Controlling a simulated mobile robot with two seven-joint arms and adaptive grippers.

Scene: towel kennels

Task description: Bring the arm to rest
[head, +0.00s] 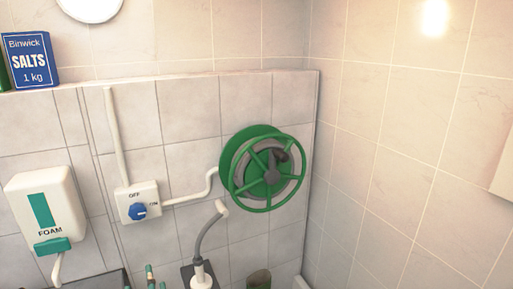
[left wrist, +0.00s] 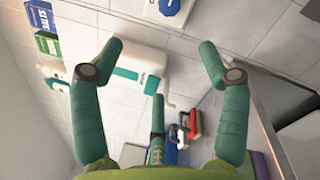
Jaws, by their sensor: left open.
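My left gripper (left wrist: 160,62) shows in the left wrist view with its green fingers spread wide and nothing between them. The white foam dispenser (left wrist: 150,60) on the tiled wall lies behind the fingers in that view, apart from them as far as I can tell. In the head view the foam dispenser (head: 45,212) hangs at the left, and I cannot make out my left gripper there. My right gripper is in neither view.
A green hose reel (head: 264,170) and a switch box (head: 138,203) with a blue knob are on the wall. A salts box (head: 30,60) stands on the ledge. Red, black and blue items (left wrist: 194,124) lie below in the wrist view.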

